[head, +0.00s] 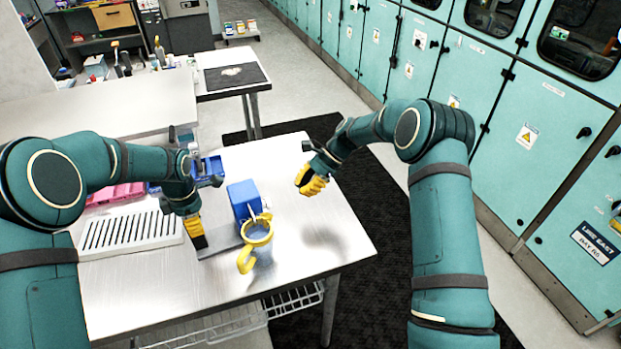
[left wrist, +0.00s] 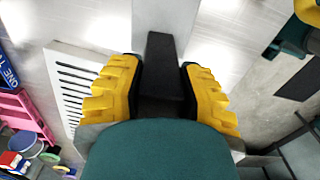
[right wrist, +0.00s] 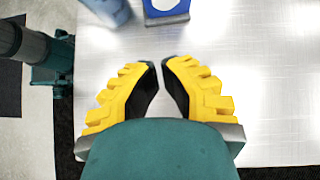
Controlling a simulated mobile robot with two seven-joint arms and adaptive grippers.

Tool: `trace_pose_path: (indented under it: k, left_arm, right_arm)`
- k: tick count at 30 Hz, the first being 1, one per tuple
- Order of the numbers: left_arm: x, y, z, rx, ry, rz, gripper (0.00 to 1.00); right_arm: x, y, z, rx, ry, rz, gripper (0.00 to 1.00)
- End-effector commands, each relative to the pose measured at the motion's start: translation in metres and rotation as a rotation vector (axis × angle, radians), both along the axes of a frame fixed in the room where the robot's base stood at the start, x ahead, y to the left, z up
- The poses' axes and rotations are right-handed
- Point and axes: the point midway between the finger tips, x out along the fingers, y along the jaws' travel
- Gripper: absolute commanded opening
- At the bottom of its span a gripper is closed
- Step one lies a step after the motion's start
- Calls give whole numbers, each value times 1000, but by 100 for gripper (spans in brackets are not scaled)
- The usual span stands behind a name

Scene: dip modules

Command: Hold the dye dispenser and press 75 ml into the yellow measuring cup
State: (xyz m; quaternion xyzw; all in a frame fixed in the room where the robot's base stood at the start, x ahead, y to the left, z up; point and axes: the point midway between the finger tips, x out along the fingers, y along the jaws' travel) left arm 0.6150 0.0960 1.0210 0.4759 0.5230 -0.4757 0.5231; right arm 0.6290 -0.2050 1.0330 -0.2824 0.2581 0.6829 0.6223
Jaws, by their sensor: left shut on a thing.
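The dye dispenser's blue box (head: 243,196) stands mid-table, with a grey plate (head: 220,241) at its foot. My left gripper (head: 196,236) is beside it on the left. In the left wrist view its jaws (left wrist: 163,75) are shut on a dark bar (left wrist: 163,60), seemingly the dispenser's handle. The yellow measuring cup (head: 257,231) has a yellow rim and handle and a clear bluish body. It stands upright just in front of the blue box. Liquid inside cannot be told. My right gripper (head: 312,184) is empty, right of the box and above the table. Its fingertips (right wrist: 160,65) nearly meet.
A white slotted rack (head: 130,234) and a pink tray (head: 117,195) lie on the left of the table (head: 325,255). A blue bin (head: 211,166) is behind. The right front of the table is clear. Teal cabinets (head: 500,110) line the right.

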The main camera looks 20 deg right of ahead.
Motion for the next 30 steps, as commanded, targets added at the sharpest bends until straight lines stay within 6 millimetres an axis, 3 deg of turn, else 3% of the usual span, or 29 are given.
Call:
trace_pose_path:
  k: [6,13,30]
  left_arm:
    - [0,-1,0,-1,1,-1,5]
    - [0,-1,0,-1,1,-1,5]
    - [0,0,-1,0,1,0,5]
  right_arm:
    - [-3,31,-30,1,2,3,0]
    - [-6,61,-30,0,-1,3,0]
    - [-7,74,-30,0,-1,1,0]
